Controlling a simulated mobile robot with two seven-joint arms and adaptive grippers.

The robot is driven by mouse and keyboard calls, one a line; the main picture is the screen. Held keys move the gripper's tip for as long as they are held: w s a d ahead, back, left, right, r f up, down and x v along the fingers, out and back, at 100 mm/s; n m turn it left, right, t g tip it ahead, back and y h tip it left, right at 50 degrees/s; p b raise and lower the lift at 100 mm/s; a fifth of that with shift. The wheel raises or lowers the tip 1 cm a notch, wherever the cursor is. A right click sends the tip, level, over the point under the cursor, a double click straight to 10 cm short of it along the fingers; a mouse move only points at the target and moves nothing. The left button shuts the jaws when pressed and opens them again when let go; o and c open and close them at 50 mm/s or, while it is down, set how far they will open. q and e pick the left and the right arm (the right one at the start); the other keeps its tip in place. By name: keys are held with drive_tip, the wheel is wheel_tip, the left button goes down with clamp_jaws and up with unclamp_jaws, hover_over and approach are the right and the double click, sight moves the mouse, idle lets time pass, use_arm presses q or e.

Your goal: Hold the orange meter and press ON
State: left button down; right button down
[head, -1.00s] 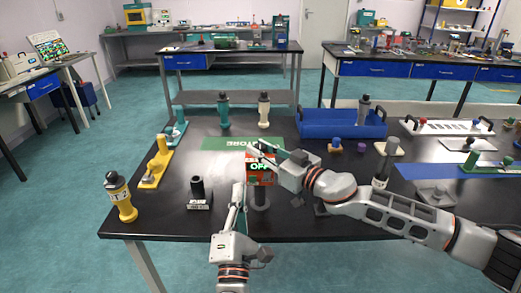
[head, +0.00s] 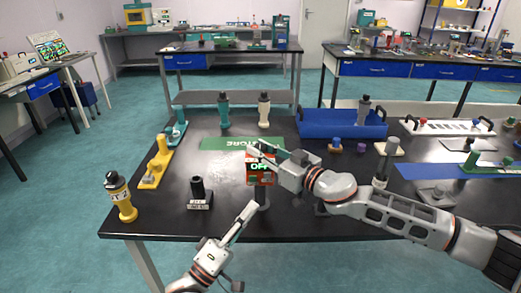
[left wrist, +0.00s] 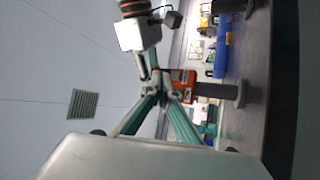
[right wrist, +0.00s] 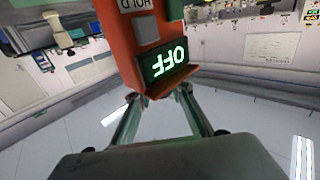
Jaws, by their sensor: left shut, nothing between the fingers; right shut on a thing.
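The orange meter (head: 261,172) is held up by my right gripper (head: 262,154) near the front middle of the table. In the right wrist view the meter (right wrist: 145,35) is between the fingertips of the right gripper (right wrist: 158,92). The lettering is too small to read surely in the head view. My left gripper (head: 249,208) is shut and empty, below the meter and apart from it. In the left wrist view its fingertips (left wrist: 166,92) appear in front of the meter (left wrist: 184,78).
A dark post (head: 262,197) stands just below the meter. A dark cylinder on a block (head: 199,194) and a yellow-and-black bottle (head: 120,197) stand at left. A green mat (head: 225,143) lies behind, with a blue tray (head: 340,126) at back right.

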use_arm(q)
approach(261, 174)
drive_tip(key=shift+w+d+r, duration=0.5)
drive_tip(key=shift+d+r, duration=0.05)
drive_tip(key=shift+d, duration=0.15)
drive_tip(key=shift+w+d+r, duration=0.5)
drive_tip(key=shift+d+r, duration=0.05)
drive_tip(key=shift+d, duration=0.15)
drive_tip(key=shift+w, duration=0.15)
idle(0.4)
drive_tip(key=shift+w, duration=0.35)
drive_tip(key=shift+w, duration=0.25)
idle(0.5)
drive_tip(key=shift+s, duration=0.75)
drive_tip(key=s, duration=0.6)
idle(0.4)
